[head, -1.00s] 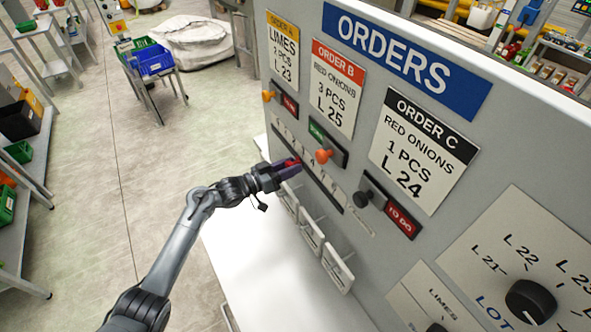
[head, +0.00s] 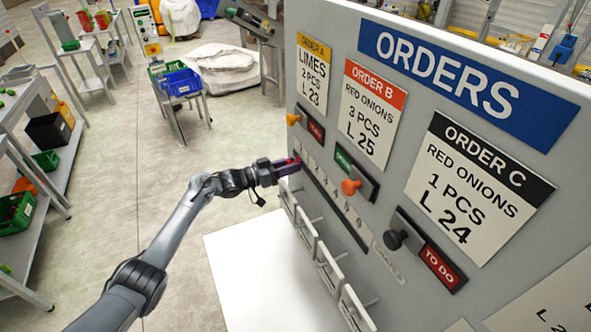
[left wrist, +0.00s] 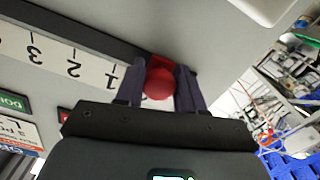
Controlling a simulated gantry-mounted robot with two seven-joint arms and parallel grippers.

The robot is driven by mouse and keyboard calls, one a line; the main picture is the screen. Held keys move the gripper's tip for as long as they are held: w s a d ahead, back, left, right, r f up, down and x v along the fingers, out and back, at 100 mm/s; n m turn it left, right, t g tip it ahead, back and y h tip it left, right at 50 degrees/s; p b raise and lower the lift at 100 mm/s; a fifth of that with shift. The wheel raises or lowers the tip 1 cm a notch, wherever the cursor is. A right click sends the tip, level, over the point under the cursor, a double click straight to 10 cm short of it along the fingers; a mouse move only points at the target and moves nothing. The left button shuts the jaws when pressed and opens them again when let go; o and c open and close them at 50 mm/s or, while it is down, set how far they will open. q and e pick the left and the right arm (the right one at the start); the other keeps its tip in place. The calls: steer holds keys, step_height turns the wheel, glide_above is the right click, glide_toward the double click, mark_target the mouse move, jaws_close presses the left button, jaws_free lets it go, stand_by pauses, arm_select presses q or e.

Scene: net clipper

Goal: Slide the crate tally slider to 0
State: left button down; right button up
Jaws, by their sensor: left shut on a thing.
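The crate tally slider is a dark slot (head: 335,208) running along the panel beside a white number strip. Its red knob (left wrist: 159,84) is at the far end of the slot, past the 1 mark; the 2 and 3 marks lie farther left in the left wrist view. Whatever number is level with the knob is hidden by my gripper. My left gripper (left wrist: 160,88) is shut on the red knob, one finger on each side. In the head view my left gripper (head: 292,164) is at the slot's far left end. My right gripper is not in view.
An orange knob (head: 350,187) and a dark knob (head: 394,240) stick out above the slot. Several card holders (head: 331,268) project below it. A white ledge (head: 255,270) lies underneath. The floor to the left is open, with a cart (head: 183,90) farther back.

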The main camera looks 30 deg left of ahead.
arm_select(q)
steer(key=c, duration=1.1)
jaws_free()
steer(key=shift+a+f, duration=0.1)
steer(key=shift+a, duration=0.1)
steer(key=o, duration=0.3)
steer(key=shift+o, duration=0.2)
steer(key=shift+a, duration=0.1)
steer(key=v, duration=1)
steer(key=shift+s+b, duration=0.3)
steer(key=shift+b, duration=0.1)
steer(key=shift+a, duration=0.15)
steer(key=shift+f, duration=0.1)
